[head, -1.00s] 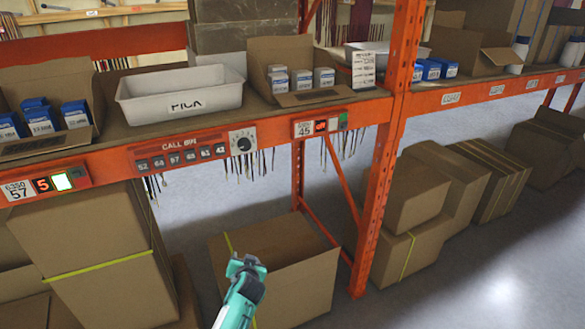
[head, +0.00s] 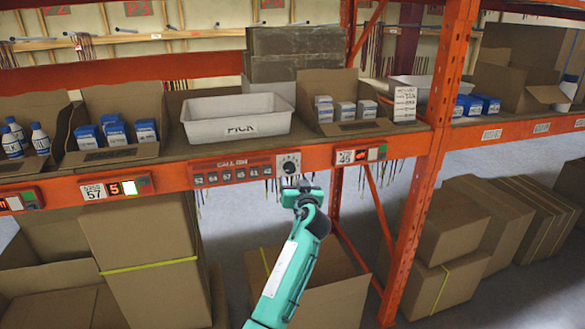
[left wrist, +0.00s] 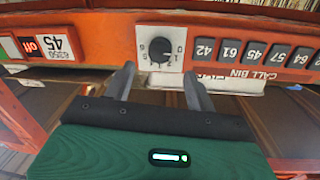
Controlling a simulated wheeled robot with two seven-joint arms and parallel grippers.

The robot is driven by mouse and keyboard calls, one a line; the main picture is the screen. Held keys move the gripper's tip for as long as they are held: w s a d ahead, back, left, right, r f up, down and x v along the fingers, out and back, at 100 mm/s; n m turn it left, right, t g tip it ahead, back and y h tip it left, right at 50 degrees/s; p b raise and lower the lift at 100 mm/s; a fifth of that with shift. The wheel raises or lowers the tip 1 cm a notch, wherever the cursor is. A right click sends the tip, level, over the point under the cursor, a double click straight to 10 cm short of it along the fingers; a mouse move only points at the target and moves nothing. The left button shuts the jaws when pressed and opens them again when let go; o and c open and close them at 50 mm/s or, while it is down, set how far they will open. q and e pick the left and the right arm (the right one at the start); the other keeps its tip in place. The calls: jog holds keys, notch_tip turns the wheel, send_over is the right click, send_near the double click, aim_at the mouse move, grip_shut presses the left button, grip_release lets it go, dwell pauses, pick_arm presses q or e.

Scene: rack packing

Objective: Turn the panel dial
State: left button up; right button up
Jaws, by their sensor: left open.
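The panel dial (head: 289,166) is a dark round knob on a white plate, at the right end of the call bin panel (head: 232,172) on the orange shelf beam. It also shows in the left wrist view (left wrist: 161,51), upside down, with digits around it. My left gripper (head: 302,190) is just below and in front of the dial in the head view. In the left wrist view its two fingers (left wrist: 155,88) are apart and empty, pointing at the dial's plate from either side. They look short of the knob; contact is not visible. My right gripper is not in view.
A white PICK bin (head: 237,128) stands on the shelf above the panel, between open cartons of blue and white boxes. An orange upright (head: 425,180) stands to the right. Cartons (head: 150,260) sit below the shelf. A numbered label unit (head: 360,155) is right of the dial.

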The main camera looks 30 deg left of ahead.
aim_at(290, 170)
pick_arm(q)
jog(key=p+x, duration=0.1)
jog(key=x, duration=0.4)
jog(key=shift+p, duration=0.35)
jog(key=shift+w+a, duration=0.5)
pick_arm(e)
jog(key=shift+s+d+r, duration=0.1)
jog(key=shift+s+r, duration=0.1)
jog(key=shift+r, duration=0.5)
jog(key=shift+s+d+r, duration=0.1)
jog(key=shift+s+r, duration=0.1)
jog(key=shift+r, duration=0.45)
pick_arm(q)
jog(key=c, duration=1)
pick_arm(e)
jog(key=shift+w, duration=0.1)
